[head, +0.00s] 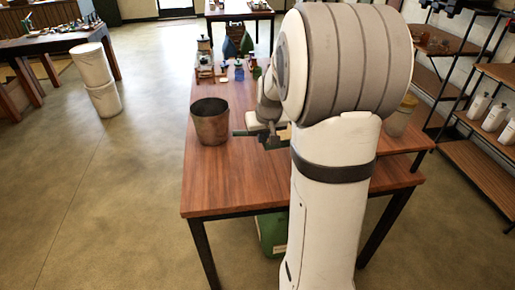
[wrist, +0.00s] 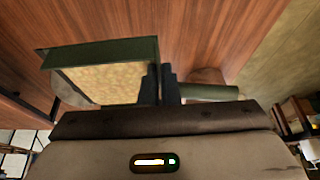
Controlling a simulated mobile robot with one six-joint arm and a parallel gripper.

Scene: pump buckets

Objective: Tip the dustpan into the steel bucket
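The steel bucket (head: 210,124) stands upright on the wooden table, near its left edge. The dustpan (wrist: 105,55) is dark green, with a tan, grainy load (wrist: 105,82) lying in its pan. In the wrist view its green handle (wrist: 208,91) runs to the right past the dark fingers of my gripper (wrist: 161,86), which are shut around it where it meets the pan. In the head view, parts of the dustpan (head: 246,133) show just right of the bucket, apart from its mouth. My arm hides most of the gripper there.
Small bottles and jars (head: 232,70) stand farther back on the table (head: 235,185). A jar (head: 400,115) stands right of my arm. A green container (head: 271,232) is under the table. Shelves with white bottles (head: 480,106) line the right. The table's front left is clear.

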